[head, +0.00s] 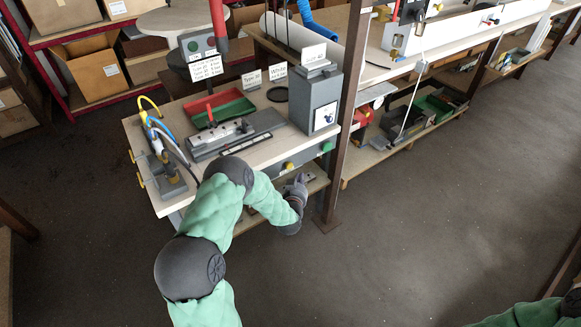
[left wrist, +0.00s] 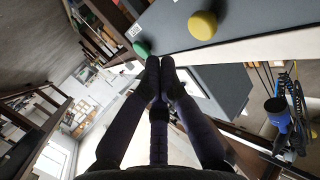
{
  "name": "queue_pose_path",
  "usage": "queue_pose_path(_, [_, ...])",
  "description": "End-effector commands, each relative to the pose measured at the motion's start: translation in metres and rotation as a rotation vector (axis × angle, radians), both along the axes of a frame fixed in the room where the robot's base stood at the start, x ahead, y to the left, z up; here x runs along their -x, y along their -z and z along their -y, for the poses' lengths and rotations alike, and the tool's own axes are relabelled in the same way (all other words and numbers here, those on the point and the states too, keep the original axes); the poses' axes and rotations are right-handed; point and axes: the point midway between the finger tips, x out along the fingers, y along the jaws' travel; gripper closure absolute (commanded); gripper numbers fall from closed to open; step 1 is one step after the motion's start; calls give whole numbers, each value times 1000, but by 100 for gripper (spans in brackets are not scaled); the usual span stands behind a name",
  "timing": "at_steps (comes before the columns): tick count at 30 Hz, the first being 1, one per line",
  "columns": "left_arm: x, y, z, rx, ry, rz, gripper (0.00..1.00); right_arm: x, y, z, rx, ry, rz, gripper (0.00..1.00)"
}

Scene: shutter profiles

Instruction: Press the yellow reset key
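The yellow reset key (head: 288,166) is a round button on the grey front edge of the workbench. It also shows large at the top of the left wrist view (left wrist: 202,25). A green key (head: 327,147) sits to its right on the same edge; in the left wrist view it is to the left of the yellow one (left wrist: 142,48). My left gripper (head: 300,180) is in front of the bench edge, just below the keys. In the left wrist view its fingertips (left wrist: 160,62) are together with nothing between them. My right gripper is out of view.
The bench top (head: 255,156) carries a red and green tray (head: 220,108), a grey fixture (head: 236,137) and a grey box (head: 316,100). A brown post (head: 343,120) stands right of the keys. A lower shelf lies under the bench. The floor in front is clear.

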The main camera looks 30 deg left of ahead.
Motion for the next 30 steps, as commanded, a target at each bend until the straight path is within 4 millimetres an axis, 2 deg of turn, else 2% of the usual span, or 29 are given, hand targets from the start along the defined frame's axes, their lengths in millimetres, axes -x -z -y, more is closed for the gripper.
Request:
queue_pose_path(8, [7, 0, 17, 1, 1, -1, 100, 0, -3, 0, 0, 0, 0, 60])
queue_pose_path(30, [7, 0, 17, 0, 0, 0, 100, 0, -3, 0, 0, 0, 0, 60])
